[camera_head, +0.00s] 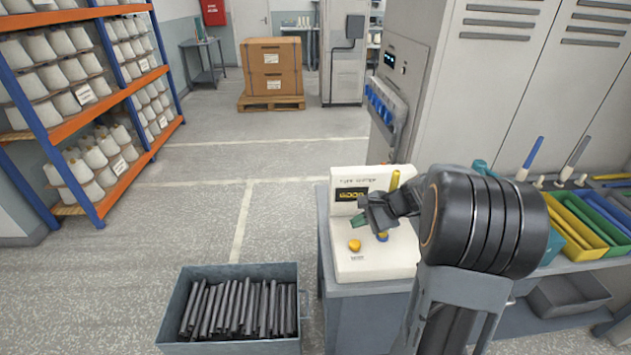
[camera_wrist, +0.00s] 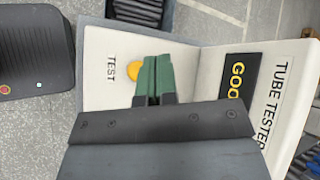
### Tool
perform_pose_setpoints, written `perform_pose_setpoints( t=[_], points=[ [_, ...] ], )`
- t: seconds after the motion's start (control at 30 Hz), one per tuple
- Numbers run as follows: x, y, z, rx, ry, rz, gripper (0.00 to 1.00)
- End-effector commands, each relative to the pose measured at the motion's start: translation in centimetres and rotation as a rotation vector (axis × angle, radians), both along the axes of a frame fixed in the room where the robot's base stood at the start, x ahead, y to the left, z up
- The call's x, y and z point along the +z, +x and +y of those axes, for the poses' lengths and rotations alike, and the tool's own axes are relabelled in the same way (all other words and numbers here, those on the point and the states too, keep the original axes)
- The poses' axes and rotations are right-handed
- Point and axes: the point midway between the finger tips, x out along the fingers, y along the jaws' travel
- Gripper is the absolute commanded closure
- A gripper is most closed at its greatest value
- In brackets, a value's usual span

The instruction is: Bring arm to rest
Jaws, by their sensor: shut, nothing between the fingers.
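My gripper (camera_head: 359,220) is over the white tube tester (camera_head: 362,268), with its green fingertips together and nothing between them. In the wrist view my gripper (camera_wrist: 153,76) shows the green fingers shut, close to the yellow TEST button (camera_wrist: 133,71) in the picture. The button also shows on the tester's top in the head view (camera_head: 354,245), below and left of the fingertips. The tester's display (camera_head: 352,194) seems to read GOOD. A yellow piece (camera_head: 395,180) shows behind my gripper and a blue piece (camera_head: 382,237) below it; my gripper hides how they join.
A grey bin (camera_head: 232,272) of dark tubes stands left of the tester. Coloured trays (camera_head: 580,225) and upright bobbins lie on the right bench beyond my arm. Shelves of white cones (camera_head: 75,110) line the left. The floor (camera_head: 200,215) between is clear.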

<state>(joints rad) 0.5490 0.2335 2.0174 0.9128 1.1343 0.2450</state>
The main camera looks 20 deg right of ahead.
Motion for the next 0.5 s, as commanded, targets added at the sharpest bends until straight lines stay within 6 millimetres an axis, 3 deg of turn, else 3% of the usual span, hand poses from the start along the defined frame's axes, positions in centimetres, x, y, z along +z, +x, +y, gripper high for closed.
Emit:
perform_pose_setpoints(
  t=[0.17,0.23,0.33,0.5],
  points=[
    [-0.1,0.0,-0.1,0.010,-0.012,-0.011,1.00],
    [-1.2,-0.8,-0.4,0.054,-0.068,0.002,1.00],
    [-2.7,-3.3,-0.5,0.154,-0.175,0.032,1.00],
    [-1.7,-8.5,1.9,0.491,-0.480,0.000,1.00]
  ],
)
